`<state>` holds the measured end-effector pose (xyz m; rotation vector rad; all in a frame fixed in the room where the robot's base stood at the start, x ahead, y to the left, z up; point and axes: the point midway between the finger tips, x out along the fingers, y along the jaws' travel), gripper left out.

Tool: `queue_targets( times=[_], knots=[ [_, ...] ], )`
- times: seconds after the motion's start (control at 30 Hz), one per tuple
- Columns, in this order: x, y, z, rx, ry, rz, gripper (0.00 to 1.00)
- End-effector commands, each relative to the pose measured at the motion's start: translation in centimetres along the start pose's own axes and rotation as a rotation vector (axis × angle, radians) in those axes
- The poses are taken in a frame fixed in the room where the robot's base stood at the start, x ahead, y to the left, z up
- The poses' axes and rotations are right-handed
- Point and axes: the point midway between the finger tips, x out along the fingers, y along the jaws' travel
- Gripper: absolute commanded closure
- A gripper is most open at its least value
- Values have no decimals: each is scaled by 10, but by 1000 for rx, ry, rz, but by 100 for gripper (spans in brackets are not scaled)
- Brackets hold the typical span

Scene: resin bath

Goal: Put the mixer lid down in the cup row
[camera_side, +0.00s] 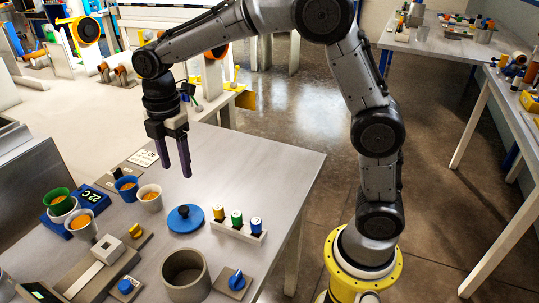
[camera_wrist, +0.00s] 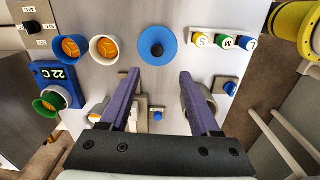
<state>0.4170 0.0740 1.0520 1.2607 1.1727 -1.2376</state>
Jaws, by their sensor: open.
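The mixer lid (camera_side: 178,224) is a blue disc with a black knob, lying flat on the grey table; it also shows in the wrist view (camera_wrist: 147,44). In that view it lies in line with a blue-rimmed cup (camera_wrist: 75,48) and a white-rimmed cup (camera_wrist: 103,50), to their right and apart from them. Both cups hold orange contents. My gripper (camera_side: 177,172) is open and empty, raised above the table. In the wrist view its fingertips (camera_wrist: 158,76) stand apart, just below the lid in the picture.
An open grey pot (camera_side: 187,289) stands at the table's front. A white rack (camera_side: 238,233) of yellow, green and blue pieces is right of the lid. A green cup (camera_side: 57,198) stands by a blue display unit (camera_side: 92,196). A blue knob (camera_side: 236,279) sits right of the pot.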

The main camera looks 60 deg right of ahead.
Motion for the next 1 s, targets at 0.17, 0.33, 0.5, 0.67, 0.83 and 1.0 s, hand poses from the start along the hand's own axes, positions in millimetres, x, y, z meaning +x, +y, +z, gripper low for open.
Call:
queue_targets(
  times=[0.17,0.33,0.5,0.67,0.83,1.0],
  knots=[
    [-40,-45,24,278,32,93,37],
    [-66,-108,50,643,98,193,37],
    [-70,-172,70,1001,196,280,37],
    [-59,-218,82,1279,295,335,37],
    [-47,-243,87,1444,363,359,37],
    [-44,-248,88,1487,380,362,37]
  ],
)
